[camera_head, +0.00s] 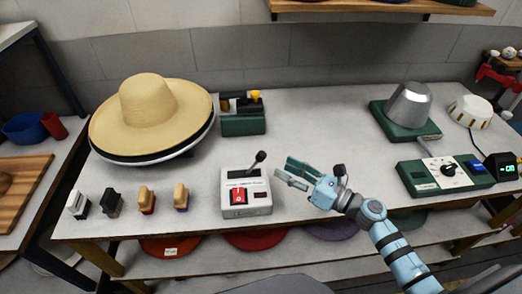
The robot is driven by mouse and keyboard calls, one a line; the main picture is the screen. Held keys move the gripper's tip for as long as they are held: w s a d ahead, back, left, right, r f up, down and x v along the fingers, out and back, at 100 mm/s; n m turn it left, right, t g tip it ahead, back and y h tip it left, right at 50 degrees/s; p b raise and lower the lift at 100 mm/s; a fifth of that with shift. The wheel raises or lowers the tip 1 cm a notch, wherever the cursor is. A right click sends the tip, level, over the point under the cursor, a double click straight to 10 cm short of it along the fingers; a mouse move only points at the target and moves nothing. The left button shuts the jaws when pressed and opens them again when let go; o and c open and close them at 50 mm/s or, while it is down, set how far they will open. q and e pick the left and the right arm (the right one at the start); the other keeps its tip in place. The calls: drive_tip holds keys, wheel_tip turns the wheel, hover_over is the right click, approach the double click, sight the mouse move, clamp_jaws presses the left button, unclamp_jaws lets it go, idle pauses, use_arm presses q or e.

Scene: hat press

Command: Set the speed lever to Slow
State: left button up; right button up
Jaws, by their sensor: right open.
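A grey control box (258,206) stands near the front edge of the table, left of my right gripper. A black-knobbed lever (258,159) rises from its top and leans to the right and back. A red switch (237,196) sits on the box's front left. The lettering on the box is too small to read, so I cannot tell which setting the lever is at. My right gripper (283,173) is open and empty, just right of the lever and box, apart from the lever. My left gripper is not in view.
A straw hat (147,103) sits at the back left. Several small brushes (147,199) stand along the front left. A green tool holder (243,124) is behind the box. A metal hat block (408,103) and a green control panel (424,183) are at right. The table's middle is clear.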

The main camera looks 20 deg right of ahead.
sight(261, 156)
drive_tip(key=x, duration=0.9)
drive_tip(key=shift+w+d+f+p, duration=0.1)
drive_tip(key=shift+d+f+p, duration=0.05)
drive_tip(key=shift+p, duration=0.25)
drive_tip(key=shift+w+a, duration=0.25)
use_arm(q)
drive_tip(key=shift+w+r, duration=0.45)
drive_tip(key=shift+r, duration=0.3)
use_arm(e)
drive_tip(key=shift+s, duration=0.1)
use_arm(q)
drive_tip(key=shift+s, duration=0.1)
use_arm(e)
clamp_jaws()
